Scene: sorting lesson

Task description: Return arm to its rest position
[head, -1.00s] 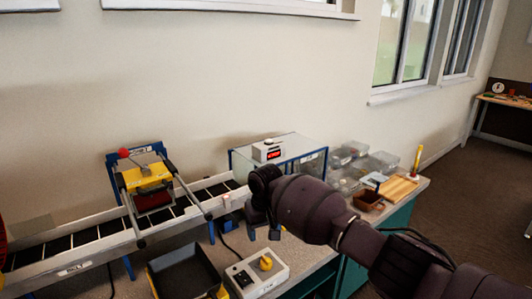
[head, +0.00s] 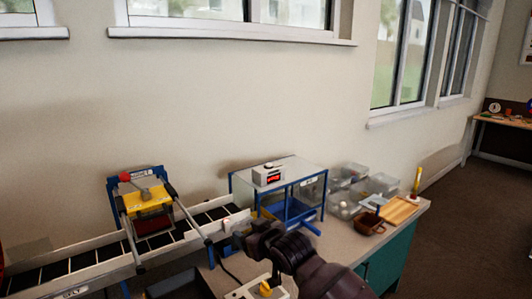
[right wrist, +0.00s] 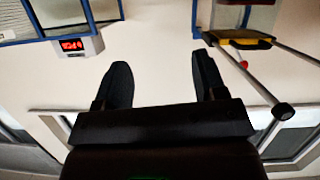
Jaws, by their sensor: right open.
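My right arm comes in from the bottom right of the head view. Its dark gripper (head: 254,242) is in front of the bench, near the right end of the conveyor (head: 190,235). In the right wrist view the two black fingers (right wrist: 163,80) stand wide apart with nothing between them. Beyond them are the pale wall, the display box (right wrist: 84,46) and the yellow press part, all upside down. My left gripper is not in view.
A blue-framed stand (head: 290,184) carries the display box at the back. The yellow press (head: 147,202) straddles the conveyor. Clear bins (head: 345,208), a brown box (head: 368,224) and a wooden board (head: 398,212) fill the bench's right end. A control box (head: 250,291) is at the front.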

